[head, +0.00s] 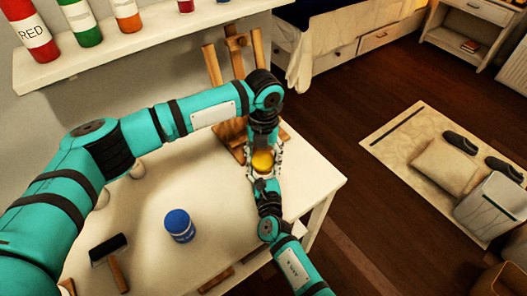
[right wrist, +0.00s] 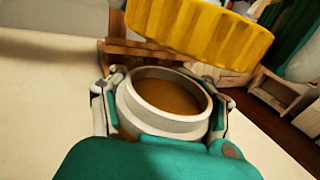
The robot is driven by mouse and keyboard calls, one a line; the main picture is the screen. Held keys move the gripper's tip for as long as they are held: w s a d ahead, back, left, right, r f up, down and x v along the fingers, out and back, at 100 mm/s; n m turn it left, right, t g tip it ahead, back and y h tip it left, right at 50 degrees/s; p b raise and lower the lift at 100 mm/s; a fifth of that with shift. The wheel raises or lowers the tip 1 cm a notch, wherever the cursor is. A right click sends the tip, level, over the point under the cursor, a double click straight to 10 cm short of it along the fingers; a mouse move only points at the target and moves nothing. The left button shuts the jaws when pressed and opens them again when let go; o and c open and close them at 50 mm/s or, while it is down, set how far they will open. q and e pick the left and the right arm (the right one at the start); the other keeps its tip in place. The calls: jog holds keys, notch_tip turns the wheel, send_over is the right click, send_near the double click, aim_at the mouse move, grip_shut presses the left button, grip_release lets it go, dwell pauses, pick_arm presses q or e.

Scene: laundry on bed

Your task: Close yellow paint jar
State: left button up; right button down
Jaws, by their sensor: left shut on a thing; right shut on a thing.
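The yellow lid (head: 262,161) is in my left gripper (head: 263,150); in the right wrist view the ribbed lid (right wrist: 205,32) hangs tilted above the jar, apart from it and offset toward the far side. The white jar (right wrist: 165,122) stands open, with dark yellow-brown paint visible inside. My right gripper (right wrist: 166,96) has its fingers on both sides of the jar and is shut on it. In the head view the jar is mostly hidden by the lid and both grippers. The left fingers are not clearly seen.
A blue jar (head: 180,226) stands on the white table (head: 215,215), with a brush (head: 109,258) to its left. A wooden easel (head: 236,65) is behind my grippers. A shelf (head: 130,40) with paint bottles runs above. The table's right edge is close to my right arm.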

aim_at(264, 178)
pick_arm(q)
jog(key=shift+f, duration=0.3)
jog(key=shift+f, duration=0.8)
jog(key=shift+f, duration=0.45)
dwell(0.4)
jog(key=shift+f, duration=0.1)
jog(key=shift+c, duration=0.3)
jog(key=shift+f, duration=0.2)
jog(key=shift+c, duration=0.8)
jog(key=shift+f, duration=0.1)
jog(key=shift+s+a+f, duration=0.1)
jog(key=shift+o, duration=0.2)
